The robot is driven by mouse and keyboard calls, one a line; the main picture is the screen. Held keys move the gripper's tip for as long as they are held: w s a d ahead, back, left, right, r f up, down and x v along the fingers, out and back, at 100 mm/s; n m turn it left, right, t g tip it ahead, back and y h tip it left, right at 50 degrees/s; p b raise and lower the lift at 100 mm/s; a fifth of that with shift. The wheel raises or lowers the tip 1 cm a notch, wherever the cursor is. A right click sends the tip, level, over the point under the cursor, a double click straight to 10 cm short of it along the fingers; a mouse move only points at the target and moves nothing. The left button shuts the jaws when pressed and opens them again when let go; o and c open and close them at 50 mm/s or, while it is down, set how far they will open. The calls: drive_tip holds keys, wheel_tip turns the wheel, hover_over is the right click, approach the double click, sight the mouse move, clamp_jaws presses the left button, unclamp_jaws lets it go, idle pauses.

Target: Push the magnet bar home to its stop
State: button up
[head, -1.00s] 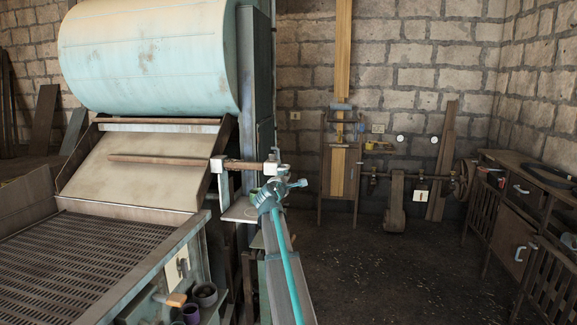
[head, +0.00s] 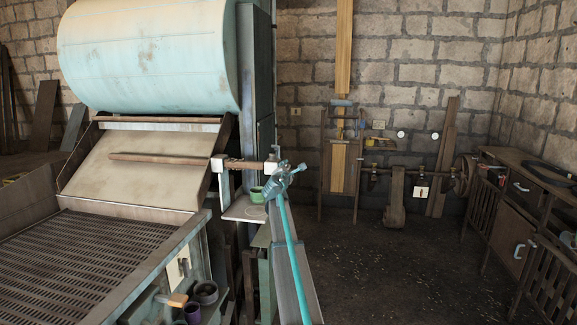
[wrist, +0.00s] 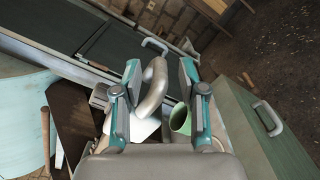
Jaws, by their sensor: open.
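The magnet bar appears to be the brown bar (head: 245,164) at the right side of the machine in the head view, with a pale block at its right end. A longer brown rod (head: 155,158) lies in line with it across the slanted plate; I cannot tell whether they join. My gripper (head: 285,168) is beside the bar's right end. In the wrist view my gripper (wrist: 160,72) is open, its fingers on either side of a curved grey handle (wrist: 154,92). Whether they touch it, and how the handle joins the bar, I cannot tell.
A green cup (head: 257,195) stands on a pale shelf (head: 240,211) below the bar; it also shows close to the right finger in the wrist view (wrist: 180,120). The large pale drum (head: 150,55) is above left. Open floor (head: 400,260) lies to the right.

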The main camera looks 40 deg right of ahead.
drive_tip(key=shift+x, duration=1.05)
clamp_jaws()
